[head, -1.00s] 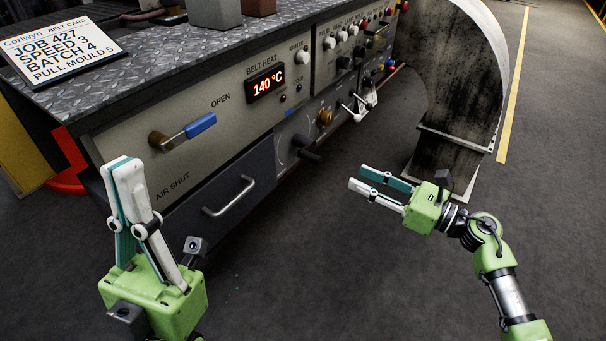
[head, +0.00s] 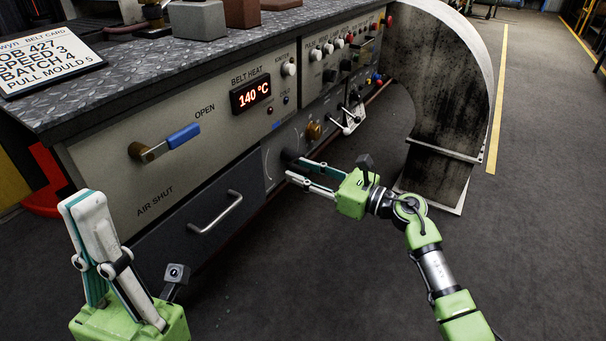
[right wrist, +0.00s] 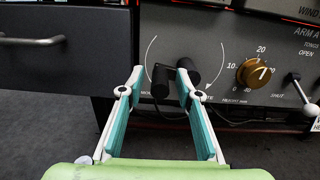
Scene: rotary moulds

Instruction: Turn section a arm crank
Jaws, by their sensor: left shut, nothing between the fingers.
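The black crank (right wrist: 188,66) sticks out of the low grey panel, between curved arrow marks. Its grip (right wrist: 160,84) hangs to the left of its hub in the right wrist view. The right gripper (right wrist: 161,74) is open. The grip shows between its fingertips in the right wrist view, with no finger clearly touching it. My left gripper (head: 82,202) is shut and empty at the lower left of the head view, apart from the panel.
A brass dial (right wrist: 254,72) sits right of the crank, with a white-knobbed lever (right wrist: 300,88) beyond it. A drawer handle (head: 215,212) and a blue-gripped lever (head: 168,142) lie to the left. A curved metal guard (head: 440,95) stands at right. The floor in front is clear.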

